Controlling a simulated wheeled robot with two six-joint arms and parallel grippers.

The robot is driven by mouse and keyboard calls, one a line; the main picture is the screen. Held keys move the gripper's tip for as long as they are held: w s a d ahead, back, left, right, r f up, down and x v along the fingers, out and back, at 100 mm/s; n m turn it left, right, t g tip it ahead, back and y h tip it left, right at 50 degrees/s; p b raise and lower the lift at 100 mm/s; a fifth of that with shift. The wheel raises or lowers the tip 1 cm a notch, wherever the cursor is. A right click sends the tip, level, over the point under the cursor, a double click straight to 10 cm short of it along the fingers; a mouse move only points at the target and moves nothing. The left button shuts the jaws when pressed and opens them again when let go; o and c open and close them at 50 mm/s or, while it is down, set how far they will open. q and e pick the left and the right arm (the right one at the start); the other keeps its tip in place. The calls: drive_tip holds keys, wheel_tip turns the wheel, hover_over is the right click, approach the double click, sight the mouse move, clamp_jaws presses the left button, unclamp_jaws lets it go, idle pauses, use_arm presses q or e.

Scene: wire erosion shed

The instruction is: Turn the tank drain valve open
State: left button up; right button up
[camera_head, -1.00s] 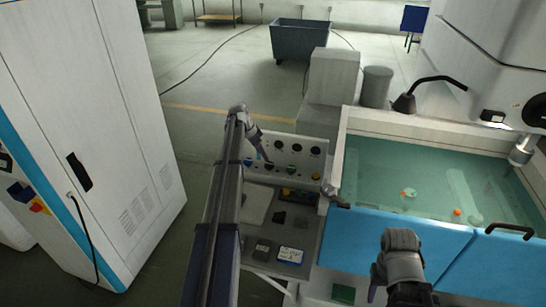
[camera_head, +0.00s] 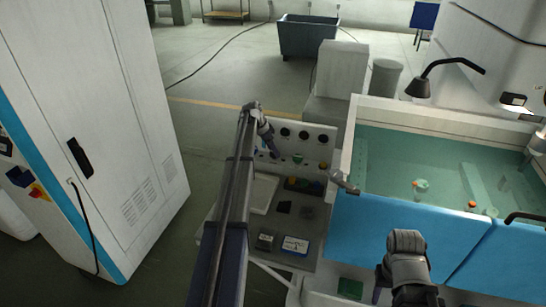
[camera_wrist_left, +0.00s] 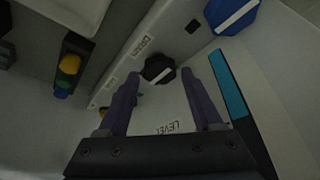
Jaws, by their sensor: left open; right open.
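In the left wrist view, a black faceted knob (camera_wrist_left: 158,69) sits on a pale panel, beyond and between my left fingers. A label beside it seems to read DRAIN; another, nearer, seems to read LEVEL. A blue knob (camera_wrist_left: 233,14) with a white stripe is at the upper right. My left gripper (camera_wrist_left: 165,82) is open and empty, its fingers apart on either side of the black knob in the picture; contact is not visible. In the head view, my left gripper (camera_head: 273,150) is at the knob panel (camera_head: 312,152). My right gripper (camera_head: 380,286) is open, low before the tank.
The blue-fronted tank (camera_head: 385,222) of greenish liquid stands right of the panel. A handle (camera_head: 345,183) juts from its left corner. A grey shelf (camera_head: 246,240) with small boxes lies below the panel.

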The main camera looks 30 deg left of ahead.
use_arm(q)
drive_tip(key=shift+w+d+f, duration=0.1)
drive_tip(key=shift+w+f, duration=0.05)
drive_tip(key=shift+f, duration=0.25)
use_arm(e)
drive_tip(key=shift+f, duration=0.4)
use_arm(q)
clamp_jaws()
